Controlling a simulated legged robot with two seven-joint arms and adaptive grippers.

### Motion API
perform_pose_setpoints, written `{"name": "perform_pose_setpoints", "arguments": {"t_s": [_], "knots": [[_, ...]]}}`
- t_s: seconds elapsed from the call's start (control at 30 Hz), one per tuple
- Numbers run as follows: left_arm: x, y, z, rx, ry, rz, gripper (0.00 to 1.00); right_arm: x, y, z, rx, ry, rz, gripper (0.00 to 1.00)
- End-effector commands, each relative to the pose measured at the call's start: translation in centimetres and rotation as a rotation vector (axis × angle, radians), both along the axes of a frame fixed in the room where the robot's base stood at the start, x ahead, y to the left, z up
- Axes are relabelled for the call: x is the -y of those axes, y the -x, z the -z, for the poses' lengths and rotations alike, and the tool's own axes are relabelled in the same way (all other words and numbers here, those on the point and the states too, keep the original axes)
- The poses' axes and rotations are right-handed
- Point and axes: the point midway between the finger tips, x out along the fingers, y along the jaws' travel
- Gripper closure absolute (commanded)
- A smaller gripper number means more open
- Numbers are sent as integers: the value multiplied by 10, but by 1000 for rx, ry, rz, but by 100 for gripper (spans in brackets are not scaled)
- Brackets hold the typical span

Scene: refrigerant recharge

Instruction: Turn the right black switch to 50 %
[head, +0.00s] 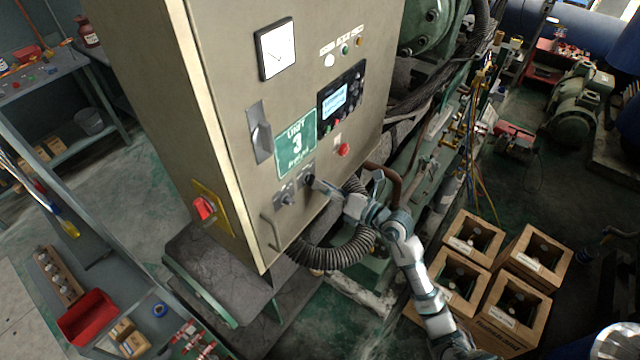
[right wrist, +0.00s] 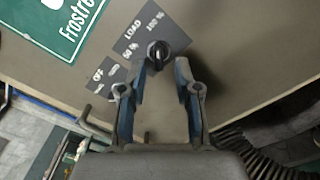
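The right black switch (right wrist: 158,54) is a round black knob on a grey plate marked LOAD, with 50 % to its left and 100 % above it in the right wrist view. A pale mark shows on the knob; its exact setting is hard to read. My right gripper (right wrist: 161,72) is open, its two fingertips apart at the knob's near end, with no clear contact. In the head view my right gripper (head: 318,186) reaches the lower cabinet front and partly hides the switch. The left switch (head: 284,195) is beside it. My left gripper is not in view.
The beige cabinet (head: 225,120) carries a green sign (head: 296,145), a display panel (head: 340,97), a red button (head: 344,150) and a bar handle (head: 270,232). A ribbed black hose (head: 330,257) curves below the right gripper. Wooden crates (head: 535,255) stand at lower right.

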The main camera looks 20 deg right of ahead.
Motion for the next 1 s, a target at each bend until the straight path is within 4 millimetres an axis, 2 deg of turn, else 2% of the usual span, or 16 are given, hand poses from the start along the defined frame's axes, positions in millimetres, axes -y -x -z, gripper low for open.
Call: {"name": "perform_pose_setpoints", "arguments": {"t_s": [0.13,0.23,0.27,0.53,1.0], "knots": [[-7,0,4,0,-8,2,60,-8,-13,1,0,-2,0,70],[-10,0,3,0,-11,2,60,-5,-12,1,-1,-3,1,95],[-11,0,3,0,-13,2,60,-5,-12,1,-1,-3,1,100],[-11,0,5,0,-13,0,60,-2,-11,0,20,19,3,100],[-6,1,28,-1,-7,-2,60,0,-13,0,228,277,9,100]]}}
